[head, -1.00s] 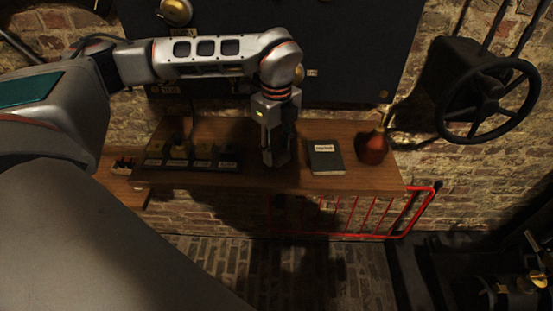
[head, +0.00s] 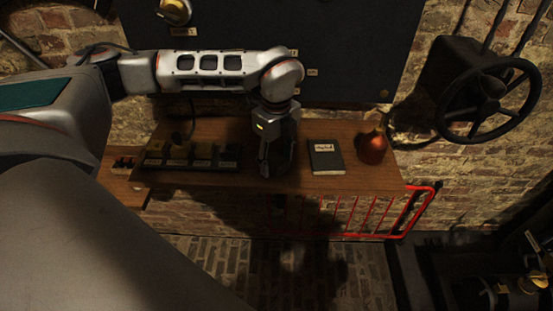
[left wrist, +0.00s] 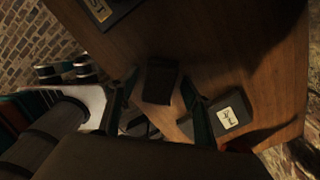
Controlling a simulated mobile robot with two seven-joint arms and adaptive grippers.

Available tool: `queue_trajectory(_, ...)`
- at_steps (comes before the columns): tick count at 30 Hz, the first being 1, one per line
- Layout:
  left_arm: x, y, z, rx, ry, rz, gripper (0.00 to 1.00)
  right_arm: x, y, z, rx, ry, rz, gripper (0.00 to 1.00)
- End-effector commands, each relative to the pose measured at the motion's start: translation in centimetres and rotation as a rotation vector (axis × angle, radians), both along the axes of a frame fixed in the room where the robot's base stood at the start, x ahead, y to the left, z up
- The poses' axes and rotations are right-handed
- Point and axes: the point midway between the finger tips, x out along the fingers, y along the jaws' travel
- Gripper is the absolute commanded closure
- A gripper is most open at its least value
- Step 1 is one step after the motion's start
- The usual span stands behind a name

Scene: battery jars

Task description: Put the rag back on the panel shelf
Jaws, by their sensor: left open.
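My left gripper (head: 277,170) points down over the wooden panel shelf (head: 225,130), between the black tray and the notebook. In the left wrist view its two fingers (left wrist: 160,100) stand apart. A dark, squarish, cloth-like patch (left wrist: 160,85) shows between the fingertips, close to the wood. It may be the rag, but the dim light does not let me tell, nor whether a finger touches it. No other rag shows. My right gripper is in neither view.
The black tray with several labelled blocks (head: 194,153) is left of the gripper. A notebook (head: 325,157) and a copper-red flask (head: 372,148) are to the right. The dark panel (head: 350,50) rises behind. A red rail (head: 410,215) runs below; a handwheel (head: 488,100) is at right.

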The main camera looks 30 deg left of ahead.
Motion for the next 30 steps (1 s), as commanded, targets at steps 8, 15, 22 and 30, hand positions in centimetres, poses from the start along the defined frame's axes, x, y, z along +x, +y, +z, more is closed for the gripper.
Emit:
queue_trajectory(8,0.1,0.0,3.1,0.0,-0.005,0.001,0.51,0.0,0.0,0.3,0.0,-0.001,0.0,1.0)
queue_trajectory(15,0.0,-0.1,8.1,-0.001,-0.005,0.0,0.51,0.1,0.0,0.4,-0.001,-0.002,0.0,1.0)
queue_trajectory(22,0.0,-0.1,11.4,0.0,-0.003,0.001,0.51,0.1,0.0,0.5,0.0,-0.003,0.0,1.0)
queue_trajectory(30,-0.1,-0.1,12.4,0.0,0.0,0.0,0.51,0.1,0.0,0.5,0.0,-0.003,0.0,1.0)
